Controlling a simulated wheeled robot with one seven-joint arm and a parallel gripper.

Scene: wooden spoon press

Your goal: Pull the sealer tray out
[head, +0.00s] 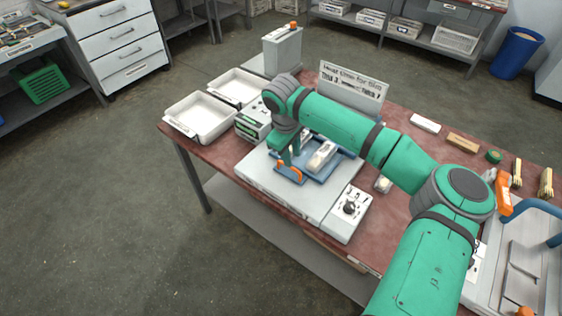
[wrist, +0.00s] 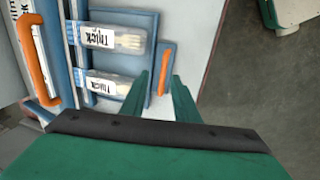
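The sealer tray (head: 292,176) is a blue tray on the white sealer base (head: 262,176), with an orange handle (head: 290,172) at its front edge. In the wrist view the tray (wrist: 151,25) holds two clear packs of pale sticks, an upper pack (wrist: 112,39) and a lower pack (wrist: 107,84), both with "Thick" labels. My gripper (wrist: 160,82) is open. Its two green fingers point at the orange handle (wrist: 165,68), whose lower end shows between the fingertips. I cannot tell whether they touch it. My gripper and arm partly hide the tray in the head view.
A second orange handle (wrist: 32,60) is at the left of the wrist view. A knob box (head: 347,212) stands beside the base. White bins (head: 198,118), a sign (head: 353,88) and several small items are on the red table. Floor is clear in front of the table.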

